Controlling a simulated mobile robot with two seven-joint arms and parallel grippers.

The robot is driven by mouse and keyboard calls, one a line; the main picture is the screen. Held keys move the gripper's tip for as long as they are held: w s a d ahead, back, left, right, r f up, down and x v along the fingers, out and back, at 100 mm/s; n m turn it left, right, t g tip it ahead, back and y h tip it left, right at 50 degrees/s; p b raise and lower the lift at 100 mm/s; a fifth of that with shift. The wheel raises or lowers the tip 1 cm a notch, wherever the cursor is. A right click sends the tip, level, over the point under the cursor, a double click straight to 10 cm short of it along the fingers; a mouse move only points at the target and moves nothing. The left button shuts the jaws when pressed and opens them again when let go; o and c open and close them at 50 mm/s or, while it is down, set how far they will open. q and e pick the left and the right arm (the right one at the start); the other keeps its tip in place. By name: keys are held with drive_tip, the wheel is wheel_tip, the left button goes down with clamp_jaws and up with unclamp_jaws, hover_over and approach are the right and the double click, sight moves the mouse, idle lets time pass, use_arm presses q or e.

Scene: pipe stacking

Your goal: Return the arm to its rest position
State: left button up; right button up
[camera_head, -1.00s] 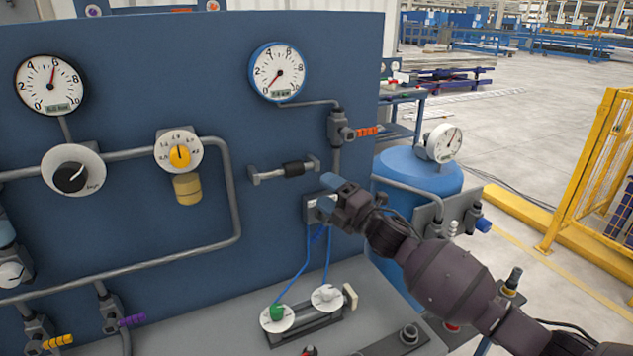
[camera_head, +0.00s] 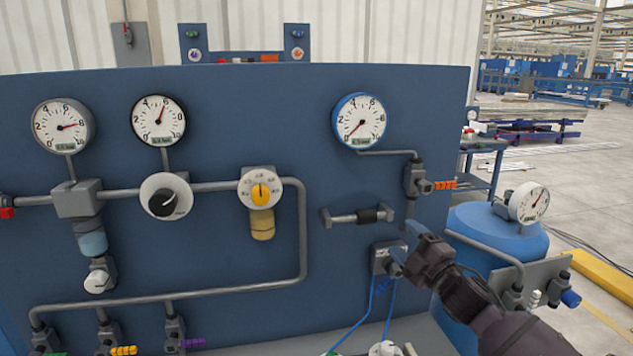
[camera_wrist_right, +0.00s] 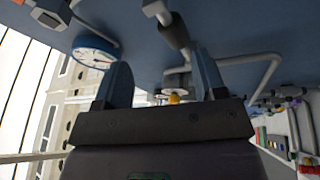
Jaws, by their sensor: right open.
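My right gripper (camera_head: 404,248) is open in the head view, in front of the blue panel (camera_head: 340,270). Its blue fingertips are close to a small grey valve block (camera_head: 380,257) with two blue hoses below it. I cannot tell whether they touch it. In the right wrist view its two fingers (camera_wrist_right: 163,80) stand well apart with no object held between them. My right arm (camera_head: 510,330) reaches in from the lower right. My left gripper is not in view.
The panel carries round gauges (camera_head: 360,121), grey pipes (camera_head: 190,292), a black knob (camera_head: 163,203) and a short horizontal pipe (camera_head: 357,216). A blue tank (camera_head: 490,232) with a gauge stands right of the panel. Open floor (camera_head: 590,195) lies beyond.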

drive_tip(key=s+d+f+m+g+h, duration=0.2)
drive_tip(key=s+f+m, duration=0.4)
drive_tip(key=s+f, duration=0.5)
drive_tip(key=s+d+f+m+g+h+b, duration=0.1)
drive_tip(key=s+d+f+m+g+h, duration=0.1)
drive_tip(key=s+f+m, duration=0.4)
drive_tip(key=s+d+f+m+g+h, duration=0.2)
drive_tip(key=s+f+m+h, duration=0.3)
drive_tip(key=s+f, duration=1.2)
drive_tip(key=shift+s+d+m+g+h, duration=0.35)
drive_tip(key=shift+s+d+m, duration=0.35)
drive_tip(key=shift+s+m, duration=0.3)
drive_tip(key=shift+w, duration=0.1)
